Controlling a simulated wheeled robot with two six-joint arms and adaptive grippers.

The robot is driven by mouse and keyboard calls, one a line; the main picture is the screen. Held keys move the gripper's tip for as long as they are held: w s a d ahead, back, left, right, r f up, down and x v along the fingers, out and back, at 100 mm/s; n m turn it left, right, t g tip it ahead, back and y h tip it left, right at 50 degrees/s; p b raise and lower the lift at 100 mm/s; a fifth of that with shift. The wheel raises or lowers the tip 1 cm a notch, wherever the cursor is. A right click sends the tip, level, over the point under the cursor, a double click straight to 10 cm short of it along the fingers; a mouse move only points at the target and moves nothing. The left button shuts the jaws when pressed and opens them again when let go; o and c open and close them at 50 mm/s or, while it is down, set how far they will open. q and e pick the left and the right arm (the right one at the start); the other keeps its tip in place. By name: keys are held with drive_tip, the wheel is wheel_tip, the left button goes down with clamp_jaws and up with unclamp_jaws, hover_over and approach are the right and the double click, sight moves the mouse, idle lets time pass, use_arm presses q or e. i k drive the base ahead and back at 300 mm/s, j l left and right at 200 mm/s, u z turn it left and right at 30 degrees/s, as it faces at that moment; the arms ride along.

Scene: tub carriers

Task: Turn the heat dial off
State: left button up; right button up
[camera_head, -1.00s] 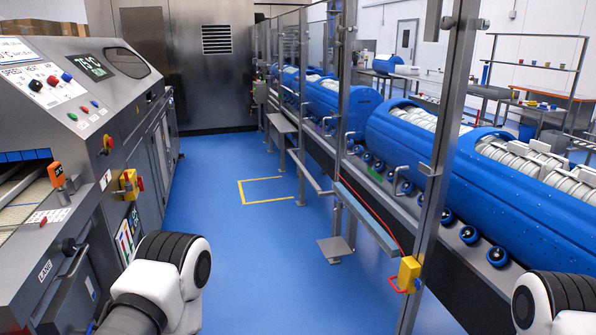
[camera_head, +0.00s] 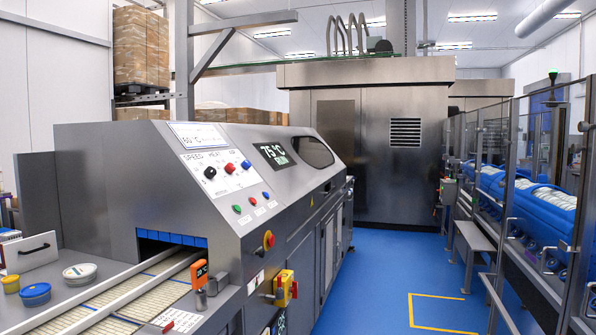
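The heat dial is the red knob (camera_head: 229,168) in the middle of a row of three on the white panel (camera_head: 222,173) of the grey machine. A black knob (camera_head: 210,172) under the word SPEED is to its left, and a blue knob (camera_head: 246,164) is to its right. The pointer marks are too small to read. Neither of my grippers shows in this view.
The blue floor (camera_head: 385,290) right of the machine is clear, up to the fence.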

sight(230, 168)
drive_tip(key=i+l+u, duration=0.35)
drive_tip(key=i+l, duration=0.5)
